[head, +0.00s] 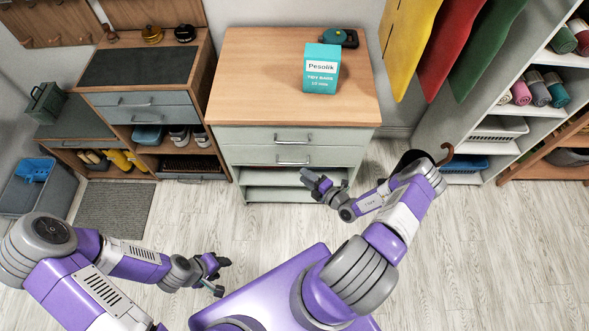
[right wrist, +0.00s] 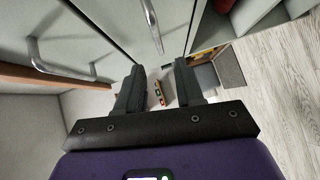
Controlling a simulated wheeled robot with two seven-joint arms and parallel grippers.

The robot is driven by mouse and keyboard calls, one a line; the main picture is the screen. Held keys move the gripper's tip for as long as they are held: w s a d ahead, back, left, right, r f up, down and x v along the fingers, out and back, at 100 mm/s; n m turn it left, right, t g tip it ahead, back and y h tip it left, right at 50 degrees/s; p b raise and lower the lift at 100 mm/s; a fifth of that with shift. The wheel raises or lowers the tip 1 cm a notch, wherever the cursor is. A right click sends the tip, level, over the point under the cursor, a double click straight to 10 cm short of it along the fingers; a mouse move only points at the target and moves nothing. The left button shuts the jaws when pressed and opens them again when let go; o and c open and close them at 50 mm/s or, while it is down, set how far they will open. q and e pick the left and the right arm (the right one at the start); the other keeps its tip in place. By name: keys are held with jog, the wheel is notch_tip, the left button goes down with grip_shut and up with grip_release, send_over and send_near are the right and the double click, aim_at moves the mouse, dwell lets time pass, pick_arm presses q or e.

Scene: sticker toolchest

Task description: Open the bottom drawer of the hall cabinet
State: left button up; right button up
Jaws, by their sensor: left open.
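The hall cabinet (head: 235,150) stands at the centre of the head view, with a wooden top and pale green drawer fronts. Two upper drawers show bar handles (head: 291,161); both look shut. Lower pale fronts (head: 275,194) show beneath, partly hidden by my right gripper and arm; I cannot make out a bottom handle. My right gripper (head: 312,180) is in front of this lower part. In the right wrist view, its two fingers (right wrist: 160,88) are apart with nothing gripped; handles (right wrist: 152,25) show beyond. My left gripper (head: 221,276) is open and empty above the floor, front left.
A teal box (head: 321,70) and a dark teal object (head: 335,37) stand on the cabinet top. A shoe cabinet (head: 150,115) stands left, with a grey mat (head: 115,208) before it. Open shelves (head: 505,120) stand right. The floor (head: 480,240) at the right is clear.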

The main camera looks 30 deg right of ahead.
jog(key=d+b+x, duration=0.1)
jog(key=x, duration=0.6)
jog(key=shift+w+m+h+b, duration=0.25)
jog(key=shift+m+h+b, duration=0.05)
jog(key=shift+b, duration=0.1)
jog(key=shift+f, duration=0.1)
jog(key=shift+c, duration=0.2)
grip_shut()
